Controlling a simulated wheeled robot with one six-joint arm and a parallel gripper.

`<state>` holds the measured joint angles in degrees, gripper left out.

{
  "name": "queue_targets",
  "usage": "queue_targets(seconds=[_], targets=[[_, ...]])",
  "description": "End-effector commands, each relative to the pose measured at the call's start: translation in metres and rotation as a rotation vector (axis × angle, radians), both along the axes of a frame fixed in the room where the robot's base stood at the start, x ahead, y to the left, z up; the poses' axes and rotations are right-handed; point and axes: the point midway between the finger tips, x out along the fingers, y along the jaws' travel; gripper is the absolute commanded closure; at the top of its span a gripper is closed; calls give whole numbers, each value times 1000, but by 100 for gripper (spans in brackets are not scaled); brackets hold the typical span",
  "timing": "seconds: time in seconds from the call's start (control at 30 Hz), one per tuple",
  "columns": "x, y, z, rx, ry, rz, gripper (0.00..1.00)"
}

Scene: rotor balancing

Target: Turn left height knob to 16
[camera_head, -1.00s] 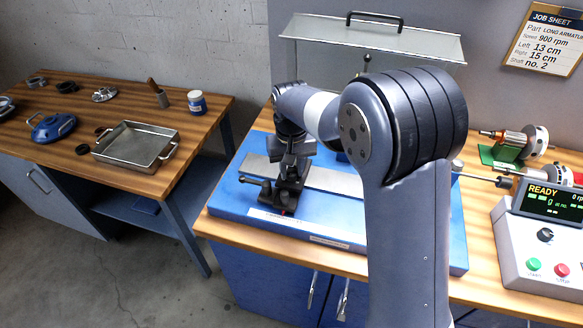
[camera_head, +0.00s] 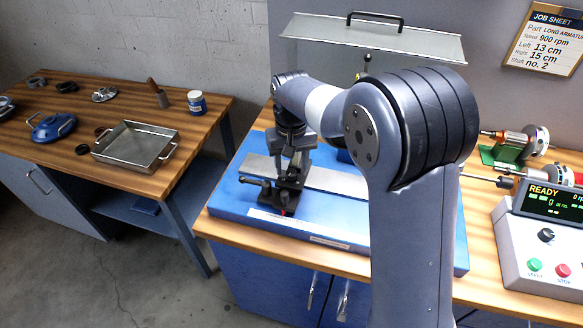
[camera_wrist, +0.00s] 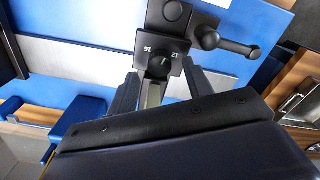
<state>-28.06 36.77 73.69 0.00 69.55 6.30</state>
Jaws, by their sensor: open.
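The left height knob (camera_wrist: 160,66) is a dark round knob on a black plate marked 12 and 16 in the wrist view. My gripper (camera_wrist: 160,70) is open, with one finger on each side of the knob's plate. I cannot tell whether the fingers touch it. In the head view my gripper (camera_head: 291,152) is above the black left support (camera_head: 283,196) on the blue base (camera_head: 335,230). The knob is too small or hidden to make out there.
A black ball-ended lever (camera_wrist: 230,45) sticks out beside the knob. A job sheet (camera_head: 545,38) on the wall reads left 13 cm, right 15 cm. A control box (camera_head: 540,245) showing READY stands at right. A metal tray (camera_head: 135,146) is on the left bench.

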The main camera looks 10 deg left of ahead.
Motion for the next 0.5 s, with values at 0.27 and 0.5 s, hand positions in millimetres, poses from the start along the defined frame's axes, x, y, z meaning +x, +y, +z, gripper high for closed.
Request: queue_targets(seconds=[0.27, 0.5], targets=[[1, 0, 57, 3, -5, 0, 51], [0, 0, 84, 1, -2, 0, 51]])
